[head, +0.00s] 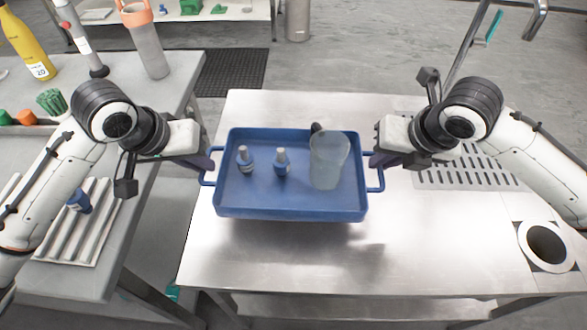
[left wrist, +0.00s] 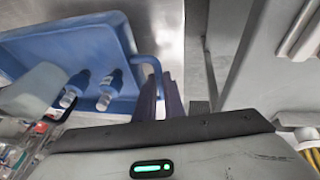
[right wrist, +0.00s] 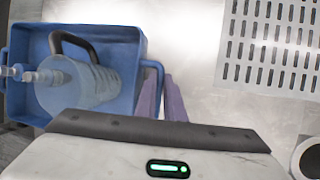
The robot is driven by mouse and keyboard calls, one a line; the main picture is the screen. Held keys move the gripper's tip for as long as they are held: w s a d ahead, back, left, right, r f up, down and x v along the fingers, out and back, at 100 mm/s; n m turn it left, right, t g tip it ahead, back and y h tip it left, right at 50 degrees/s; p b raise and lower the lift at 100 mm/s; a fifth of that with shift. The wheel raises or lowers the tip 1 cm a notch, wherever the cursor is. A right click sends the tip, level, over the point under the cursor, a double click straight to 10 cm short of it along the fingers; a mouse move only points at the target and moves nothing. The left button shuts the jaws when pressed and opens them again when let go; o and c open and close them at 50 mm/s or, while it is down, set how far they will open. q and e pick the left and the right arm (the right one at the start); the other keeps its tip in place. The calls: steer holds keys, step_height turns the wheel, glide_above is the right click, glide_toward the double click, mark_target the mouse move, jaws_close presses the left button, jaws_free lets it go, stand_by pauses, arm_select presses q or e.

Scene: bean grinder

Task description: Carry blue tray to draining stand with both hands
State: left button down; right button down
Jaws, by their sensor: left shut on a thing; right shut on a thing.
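The blue tray (head: 290,210) is held level above the steel table, with a shadow below it. It carries two small blue bottles with pale caps (head: 245,160) (head: 281,163) and a clear pitcher (head: 328,162) with a dark handle. My left gripper (head: 208,165) is shut on the tray's left handle, which also shows in the left wrist view (left wrist: 148,62). My right gripper (head: 372,162) is shut on the right handle, also in the right wrist view (right wrist: 155,75). The perforated draining area (head: 465,170) lies in the steel table to the right, partly behind my right arm.
The steel table (head: 270,270) is bare in front of the tray. A round hole with a white rim (head: 522,240) is at its right. A grey counter (head: 180,90) at left holds a tumbler (head: 148,50), a yellow bottle (head: 25,45) and a ribbed white rack (head: 95,240).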

arm_select(q)
steer(key=shift+a, duration=0.2)
arm_select(e)
steer(key=shift+d+f, duration=0.1)
steer(key=shift+d, duration=0.05)
